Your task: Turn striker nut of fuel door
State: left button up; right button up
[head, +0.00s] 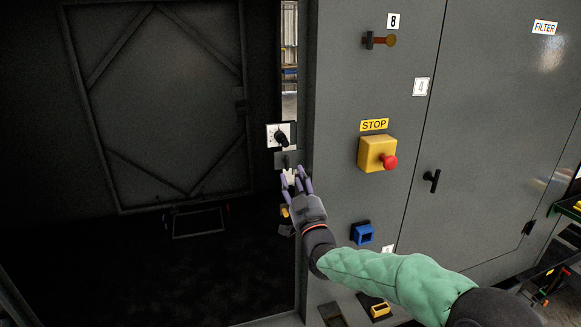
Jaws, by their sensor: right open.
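My right gripper (297,180) reaches in from the lower right, with purple fingers spread open and nothing seen between them. Its fingertips are just below a small grey plate (287,160) on the edge of the dark opening. Above that plate is a white plate with a black knob (282,136). I cannot tell which part is the striker nut, or whether the fingers touch anything. The grey cabinet door panel with the FILTER label (545,27) and a black handle (431,181) is shut. My left gripper is not in view.
A yellow box with a red stop button (376,153) is on the grey panel right of my gripper. The dark enclosure (110,262) at left has open room. Green shelving (567,208) stands at far right.

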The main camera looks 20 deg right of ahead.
aim_at(286, 162)
jog(key=shift+x, duration=2.35)
jog(key=shift+c, duration=0.3)
grip_shut()
